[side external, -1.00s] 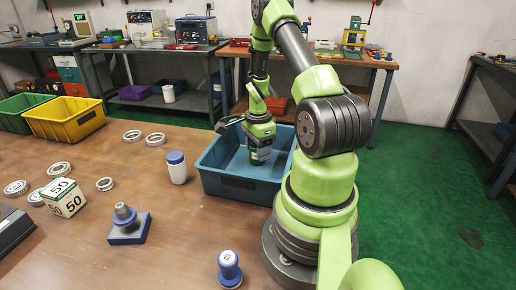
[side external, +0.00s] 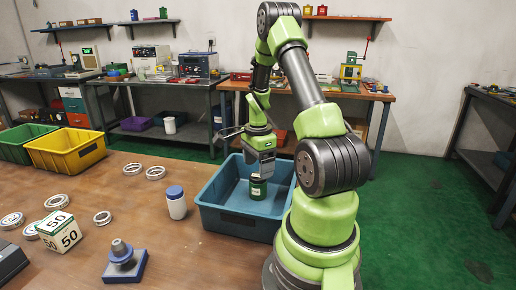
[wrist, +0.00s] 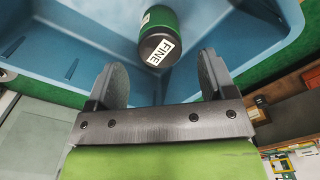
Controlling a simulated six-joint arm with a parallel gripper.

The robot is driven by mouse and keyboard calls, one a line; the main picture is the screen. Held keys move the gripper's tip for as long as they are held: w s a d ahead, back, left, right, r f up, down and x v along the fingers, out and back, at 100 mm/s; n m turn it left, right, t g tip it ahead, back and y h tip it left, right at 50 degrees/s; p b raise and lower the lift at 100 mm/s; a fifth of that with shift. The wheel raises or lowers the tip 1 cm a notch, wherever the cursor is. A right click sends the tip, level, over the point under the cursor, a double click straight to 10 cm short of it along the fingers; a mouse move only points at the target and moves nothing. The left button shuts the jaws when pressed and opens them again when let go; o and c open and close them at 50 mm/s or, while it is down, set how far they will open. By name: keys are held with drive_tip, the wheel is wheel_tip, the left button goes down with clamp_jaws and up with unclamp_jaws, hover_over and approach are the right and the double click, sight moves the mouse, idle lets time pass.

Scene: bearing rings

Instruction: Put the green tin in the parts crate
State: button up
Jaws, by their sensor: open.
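The green tin (side external: 258,187) stands inside the blue parts crate (side external: 236,221), on the crate's floor as far as I can tell. In the wrist view the tin (wrist: 159,40) shows its dark lid with a white label reading FINE, just beyond the fingertips. My gripper (side external: 262,168) is above the tin in the side view. In the wrist view my gripper (wrist: 160,80) has its two fingers spread wide with nothing between them. The crate's blue walls (wrist: 75,45) surround the tin.
A white bottle with a blue cap (side external: 176,205) stands left of the crate. Yellow (side external: 67,152) and green bins are at the far left. Several bearing rings, a white and green box (side external: 60,231) and a blue-based fixture (side external: 124,265) lie on the table.

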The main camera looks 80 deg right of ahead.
wheel_tip(320, 180, up, 6)
drive_tip(key=shift+f, duration=0.2)
drive_tip(key=w+a+r+n+t+h, duration=0.1)
drive_tip(key=w+a+r+n+t, duration=0.3)
drive_tip(key=a+r+n, duration=0.75)
drive_tip(key=s+a+r+n+t+y, duration=0.1)
drive_tip(key=s+a+r+n, duration=0.1)
drive_tip(key=a+n, duration=0.3)
drive_tip(key=s+a+r+n+t+y, duration=0.2)
drive_tip(key=a+n, duration=0.4)
drive_tip(key=a, duration=0.5)
drive_tip(key=shift+s+a+r, duration=0.4)
drive_tip(key=shift+s+r, duration=0.3)
drive_tip(key=shift+s, duration=0.35)
